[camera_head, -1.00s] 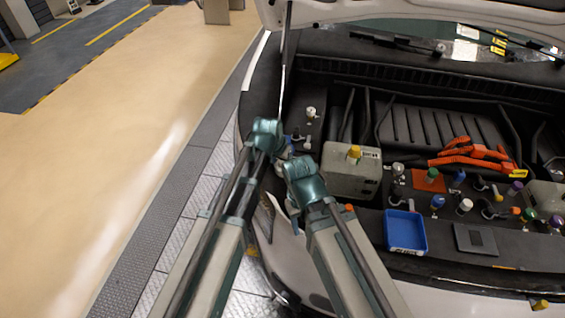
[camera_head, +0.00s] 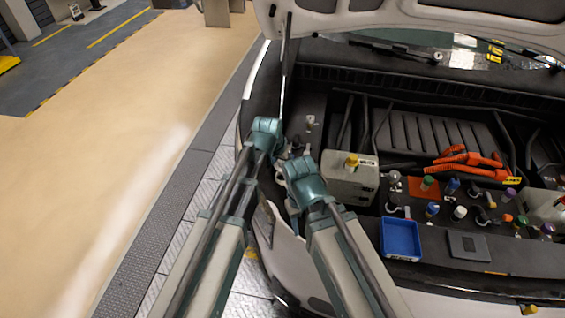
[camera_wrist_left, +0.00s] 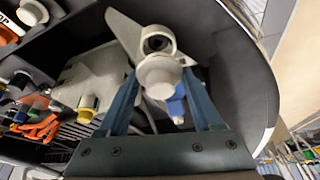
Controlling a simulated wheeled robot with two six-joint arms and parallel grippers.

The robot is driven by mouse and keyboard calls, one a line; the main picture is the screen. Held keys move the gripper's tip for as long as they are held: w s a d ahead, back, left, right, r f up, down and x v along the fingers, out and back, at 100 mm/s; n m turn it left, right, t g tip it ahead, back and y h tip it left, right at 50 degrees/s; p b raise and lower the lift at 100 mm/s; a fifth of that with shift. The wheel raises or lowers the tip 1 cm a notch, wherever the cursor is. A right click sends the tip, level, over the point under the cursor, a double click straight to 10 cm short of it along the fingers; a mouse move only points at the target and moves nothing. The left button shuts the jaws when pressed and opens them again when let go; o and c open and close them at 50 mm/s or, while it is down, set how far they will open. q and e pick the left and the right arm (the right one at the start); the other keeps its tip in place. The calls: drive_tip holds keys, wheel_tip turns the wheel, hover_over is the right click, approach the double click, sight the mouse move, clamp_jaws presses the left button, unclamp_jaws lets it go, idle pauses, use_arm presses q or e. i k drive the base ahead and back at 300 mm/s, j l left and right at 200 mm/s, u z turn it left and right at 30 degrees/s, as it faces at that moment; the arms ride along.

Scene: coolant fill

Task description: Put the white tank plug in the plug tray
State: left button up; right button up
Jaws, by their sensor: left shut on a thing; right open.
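The white tank plug (camera_wrist_left: 158,76) is between the fingers of my left gripper (camera_wrist_left: 160,82) in the left wrist view. The gripper is shut on it. Just beyond the plug, a white neck with a dark round opening (camera_wrist_left: 158,42) shows. In the head view my left gripper (camera_head: 296,146) is over the left side of the engine bay, small and partly covered by the arms. My right gripper (camera_head: 292,215) is open and low by the car's front left edge, partly hidden. An open blue tray (camera_head: 401,239), likely the plug tray, lies empty at the front of the bay.
A grey tank with a yellow cap (camera_head: 351,162) stands between my left gripper and the blue tray. Several coloured caps (camera_head: 460,212) crowd the area to the right. A dark flat plate (camera_head: 468,245) lies right of the tray. Orange cables (camera_head: 468,160) lie behind.

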sight(398, 241)
drive_tip(key=k+l+z, duration=0.7)
drive_tip(key=l+z, duration=0.15)
drive_tip(key=l, duration=0.2)
